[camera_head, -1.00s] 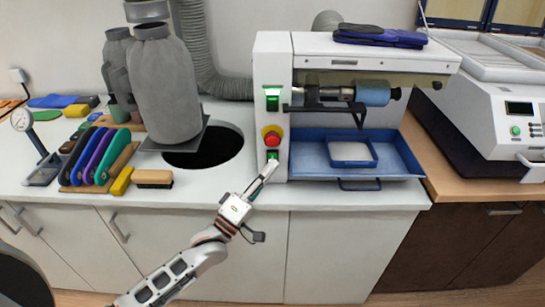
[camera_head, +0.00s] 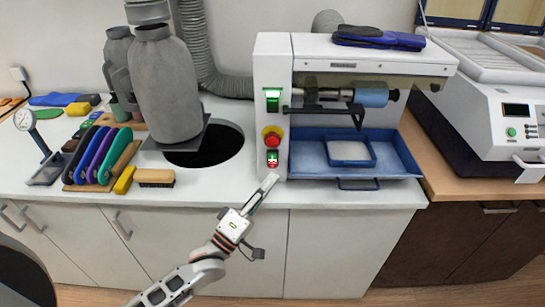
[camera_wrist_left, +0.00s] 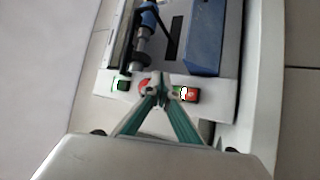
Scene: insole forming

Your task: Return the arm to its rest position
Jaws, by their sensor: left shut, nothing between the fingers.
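My left gripper (camera_head: 269,184) comes in from the lower left, in front of the white machine (camera_head: 375,50). Its fingers are shut and empty, just below the machine's lower switch (camera_head: 272,159). This switch shows red and green, with a red emergency knob (camera_head: 272,137) above it and a green switch (camera_head: 272,100) higher up. In the left wrist view the shut fingertips (camera_wrist_left: 162,92) point toward the switch panel, with the lower switch (camera_wrist_left: 190,95) lit red to their right. My right gripper is in neither view.
A blue tray (camera_head: 400,155) with a smaller tray (camera_head: 349,163) inside sits in the machine.

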